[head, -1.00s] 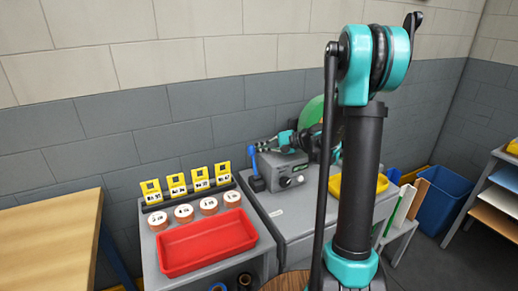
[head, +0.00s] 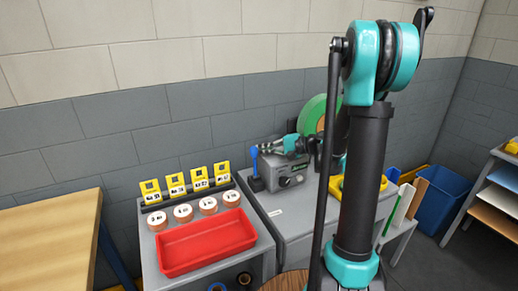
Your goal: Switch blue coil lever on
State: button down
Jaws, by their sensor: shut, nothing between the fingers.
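A blue lever (head: 255,163) stands upright at the left side of a grey machine box (head: 284,174), on the grey cabinet in the middle of the head view. My gripper (head: 262,149) is shut and empty, reaching in from the right above the box. Its tip is at or very close to the lever's top; I cannot tell if they touch. A green disc (head: 314,114) stands behind my arm, partly hidden by it.
A red tray (head: 207,243), several round labelled discs (head: 183,213) and yellow tags (head: 176,185) are on the left bench. A yellow tray (head: 337,188) is partly behind my arm. A blue bin (head: 445,198) stands right; a wooden table (head: 50,240) stands left.

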jog(key=s, duration=0.1)
jog(key=s+d, duration=0.1)
jog(key=s, duration=0.1)
jog(key=shift+s+d, duration=0.15)
jog(key=shift+d, duration=0.05)
jog(key=shift+s+d+f, duration=0.1)
jog(key=shift+s+d, duration=0.1)
jog(key=shift+s, duration=0.3)
jog(key=shift+s+d+f, duration=0.1)
jog(key=shift+s+d, duration=0.1)
jog(key=shift+s, duration=0.3)
jog(key=shift+s+d+f, duration=0.1)
jog(key=shift+s+f, duration=0.15)
jog(key=shift+s, duration=0.15)
jog(key=shift+s, duration=0.1)
send_near(268, 163)
jog(key=d+r, duration=0.1)
jog(key=s+d+r, duration=0.1)
jog(key=r, duration=0.1)
jog(key=shift+s+d, duration=0.1)
